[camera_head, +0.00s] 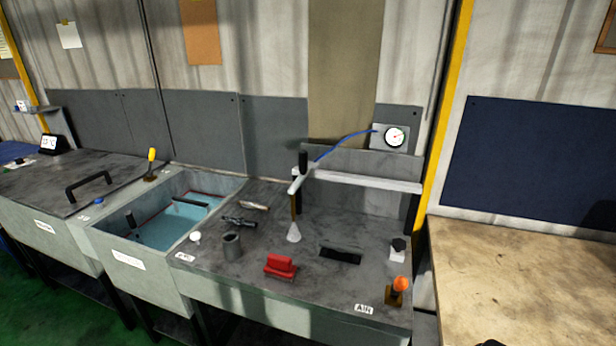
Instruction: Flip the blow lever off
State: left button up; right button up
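A short lever with an orange knob (400,284) stands on a brown base at the front right corner of the grey bench, close to a label that appears to read AIR (364,309). Its knob points up, leaning slightly right. A second lever with a yellow handle (151,156) stands upright at the back left corner of the water tank. No writing marks either one as the blow lever.
The tank (128,265) holds blue water. A wooden table (500,268) stands at right, mostly bare.

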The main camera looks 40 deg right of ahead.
aim_at(400, 284)
jog(key=z, duration=0.95)
